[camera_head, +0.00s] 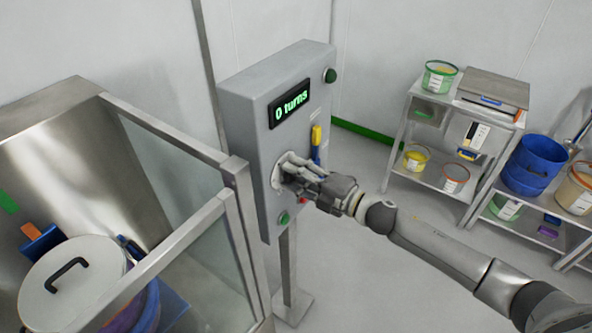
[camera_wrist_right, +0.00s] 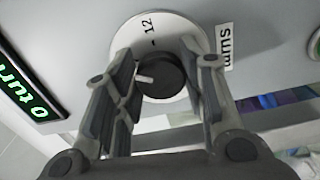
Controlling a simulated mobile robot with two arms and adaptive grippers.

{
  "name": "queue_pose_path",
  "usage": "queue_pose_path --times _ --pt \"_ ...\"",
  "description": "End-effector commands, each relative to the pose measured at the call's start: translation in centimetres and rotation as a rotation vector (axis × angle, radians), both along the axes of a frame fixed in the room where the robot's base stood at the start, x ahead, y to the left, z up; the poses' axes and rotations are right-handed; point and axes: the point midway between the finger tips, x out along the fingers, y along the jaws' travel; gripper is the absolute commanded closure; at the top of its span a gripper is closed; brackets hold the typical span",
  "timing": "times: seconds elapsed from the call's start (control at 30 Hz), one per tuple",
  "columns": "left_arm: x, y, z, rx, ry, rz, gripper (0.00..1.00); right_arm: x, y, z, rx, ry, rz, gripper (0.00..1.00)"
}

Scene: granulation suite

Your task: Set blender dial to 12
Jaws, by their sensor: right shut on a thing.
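The blender control box (camera_head: 250,130) is a grey panel on a post, with a lit display (camera_head: 290,103) reading "0 turns". The dial (camera_wrist_right: 190,35) is a pale round plate with a "12" mark at its upper left in the right wrist view. Its black knob (camera_wrist_right: 165,75) has a white pointer line aimed left, not at the 12. My right gripper (camera_head: 290,178) is at the dial, its fingers on either side of the knob and shut on it (camera_wrist_right: 163,95). The fingers hide part of the dial in both views. My left gripper is not in view.
A green button (camera_head: 284,218) is below the dial and a dark green one (camera_head: 330,75) is at the box's top right. A glass-panelled enclosure (camera_head: 190,235) stands left; shelves with tubs (camera_head: 455,140) stand right.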

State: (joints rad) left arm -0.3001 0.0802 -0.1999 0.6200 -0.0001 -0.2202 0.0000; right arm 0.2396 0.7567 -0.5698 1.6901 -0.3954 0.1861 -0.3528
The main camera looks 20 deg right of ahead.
Motion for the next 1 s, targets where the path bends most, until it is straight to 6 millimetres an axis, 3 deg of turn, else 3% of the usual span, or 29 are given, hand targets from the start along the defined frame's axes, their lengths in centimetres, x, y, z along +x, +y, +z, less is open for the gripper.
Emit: queue_pose_path --times 1.0 --pt "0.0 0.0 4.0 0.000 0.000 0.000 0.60 -0.1 0.1 -0.2 0.708 0.554 -0.002 0.86"
